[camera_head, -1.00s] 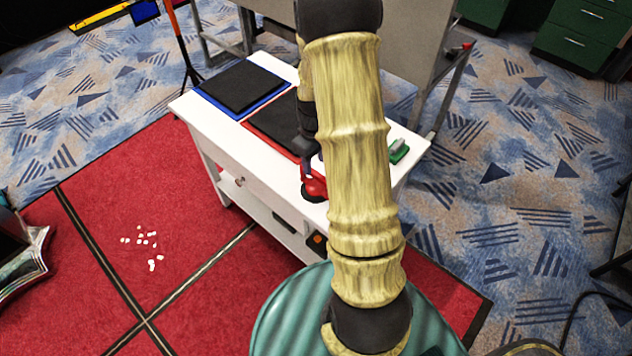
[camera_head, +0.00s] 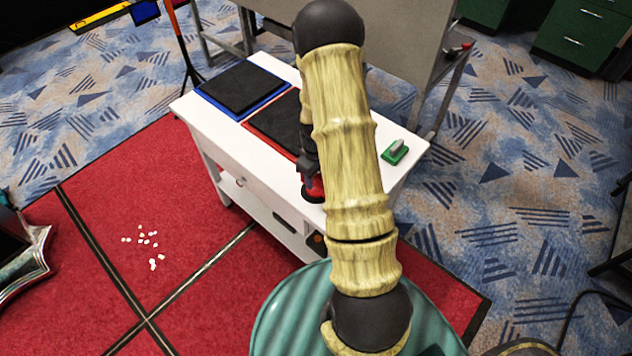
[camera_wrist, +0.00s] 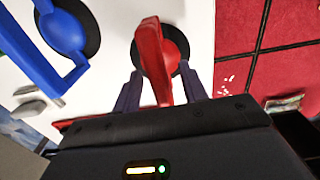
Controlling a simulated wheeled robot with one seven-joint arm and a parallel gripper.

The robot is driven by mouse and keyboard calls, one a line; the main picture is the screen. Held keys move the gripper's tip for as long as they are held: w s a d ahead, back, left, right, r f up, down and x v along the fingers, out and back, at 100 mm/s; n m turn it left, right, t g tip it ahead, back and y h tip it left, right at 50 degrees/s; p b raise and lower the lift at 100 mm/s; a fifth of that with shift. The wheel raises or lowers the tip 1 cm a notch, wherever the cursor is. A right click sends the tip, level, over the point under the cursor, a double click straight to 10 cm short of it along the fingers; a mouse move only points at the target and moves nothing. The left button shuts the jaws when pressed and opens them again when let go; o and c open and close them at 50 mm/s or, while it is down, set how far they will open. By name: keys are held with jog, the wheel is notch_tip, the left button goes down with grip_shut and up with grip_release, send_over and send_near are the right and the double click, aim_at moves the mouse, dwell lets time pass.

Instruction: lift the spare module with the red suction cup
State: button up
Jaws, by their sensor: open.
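The red suction cup (camera_head: 314,189) stands on the near edge of the white table, partly hidden by my arm. My gripper (camera_head: 309,178) is low over it. In the wrist view, the red handle of the suction cup (camera_wrist: 151,50) lies between the open fingers of my gripper (camera_wrist: 161,74), one finger on each side. I cannot tell whether they touch it. A black module with a red border (camera_head: 268,131) lies on the table beyond, partly behind my arm. A second black module with a blue border (camera_head: 215,97) lies farther back. I cannot tell which is the spare.
A blue suction cup (camera_wrist: 66,32) stands left of the red one in the wrist view. A green block with a grey handle (camera_head: 394,154) sits on the right of the white table (camera_head: 205,125). A grey panel stand (camera_head: 415,55) is behind. White bits lie on the red carpet.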

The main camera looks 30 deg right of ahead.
jog(key=shift+f, duration=0.65)
jog(key=shift+f, duration=0.25)
dwell(0.3)
jog(key=shift+c, duration=0.2)
grip_shut()
